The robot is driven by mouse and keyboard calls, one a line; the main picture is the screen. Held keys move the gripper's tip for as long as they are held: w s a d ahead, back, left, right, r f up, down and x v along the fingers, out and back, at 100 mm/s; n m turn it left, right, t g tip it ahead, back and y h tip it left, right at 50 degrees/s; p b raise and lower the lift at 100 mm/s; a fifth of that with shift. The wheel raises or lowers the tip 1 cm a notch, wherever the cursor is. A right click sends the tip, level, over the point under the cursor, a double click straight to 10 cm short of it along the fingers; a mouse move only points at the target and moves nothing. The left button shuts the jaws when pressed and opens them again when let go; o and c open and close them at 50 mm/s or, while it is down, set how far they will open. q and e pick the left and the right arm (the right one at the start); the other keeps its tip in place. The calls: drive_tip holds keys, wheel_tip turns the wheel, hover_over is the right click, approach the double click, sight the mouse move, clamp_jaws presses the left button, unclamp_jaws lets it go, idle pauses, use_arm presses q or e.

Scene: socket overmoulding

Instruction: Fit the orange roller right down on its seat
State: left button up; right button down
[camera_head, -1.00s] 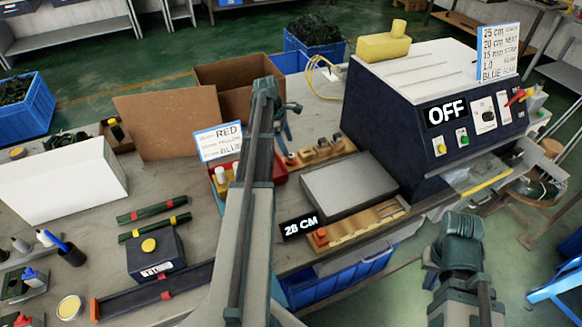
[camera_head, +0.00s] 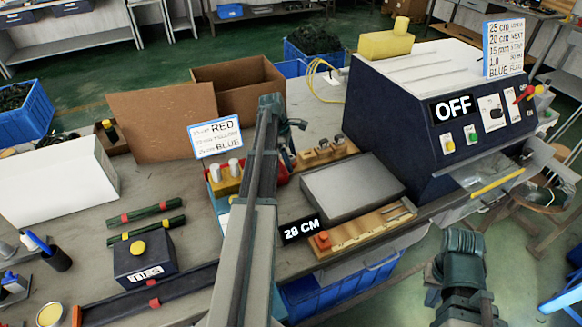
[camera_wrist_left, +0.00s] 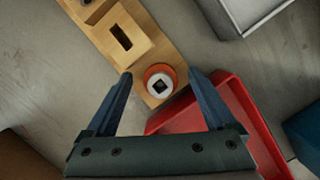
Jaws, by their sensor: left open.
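The orange roller (camera_wrist_left: 160,82) shows in the left wrist view as an orange ring around a white top with a dark square hole. It is at the end of a wooden fixture (camera_wrist_left: 158,52); how deep it sits cannot be told from above. My left gripper (camera_wrist_left: 160,84) is open, its fingers on either side of the roller with gaps. In the head view my left gripper (camera_head: 288,150) is over the near end of the fixture (camera_head: 330,152) and hides the roller. My right arm is at the lower right; its gripper (camera_head: 460,245) shows no clear fingers.
A red tray (camera_wrist_left: 215,110) lies close beside the roller. A grey flat box (camera_head: 350,188), another wooden fixture (camera_head: 365,230) with an orange piece and the machine marked OFF (camera_head: 425,110) stand to the right. A cardboard box (camera_head: 240,85) is behind.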

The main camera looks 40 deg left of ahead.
sight(291, 158)
use_arm(q)
clamp_jaws()
idle(0.4)
drive_tip(key=shift+r, duration=0.2)
wheel_tip(291, 158, up, 10)
drive_tip(key=p, duration=1)
drive_tip(key=shift+f, duration=0.1)
drive_tip(key=shift+f, duration=0.1)
